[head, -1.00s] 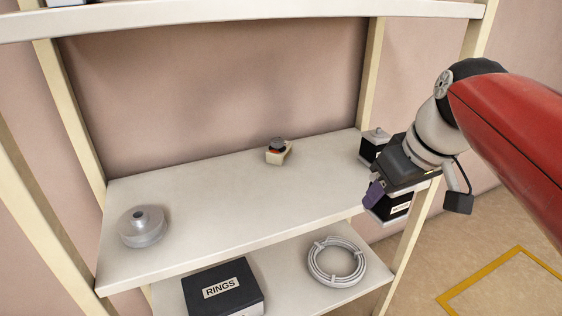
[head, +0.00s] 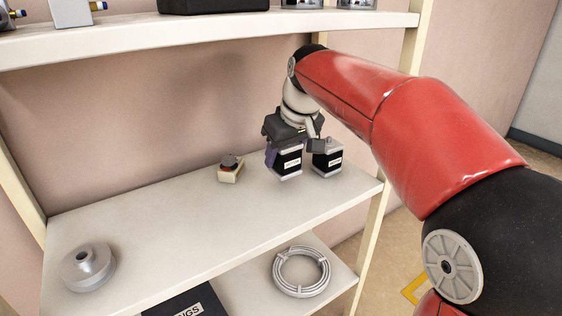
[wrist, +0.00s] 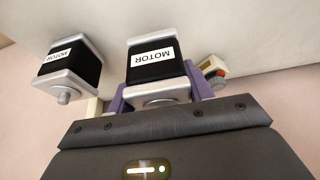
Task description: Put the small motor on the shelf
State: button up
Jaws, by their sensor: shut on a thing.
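A black motor (head: 288,162) with silver end plates and a white label is held upright in my gripper (head: 284,152), over the right part of the middle shelf (head: 190,212). Its base is at or just above the shelf top; I cannot tell if it touches. In the wrist view the purple fingers of my gripper (wrist: 157,92) are shut on both sides of this motor (wrist: 155,62). A second, similar motor (head: 327,159) stands on the shelf just to its right, and also shows in the wrist view (wrist: 70,66).
A grey flanged part (head: 89,268) is at the shelf's left end, with bare shelf between. A cable coil (head: 301,272) and black box (head: 180,302) lie below. The upper shelf (head: 200,38) hangs above.

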jog(key=shift+w+a, duration=0.3)
jog(key=shift+w, duration=0.15)
jog(key=shift+w+f+b, duration=0.1)
jog(key=shift+f+b, duration=0.3)
jog(key=shift+f, duration=1.3)
jog(key=o, duration=1.5)
jog(key=shift+f, duration=0.2)
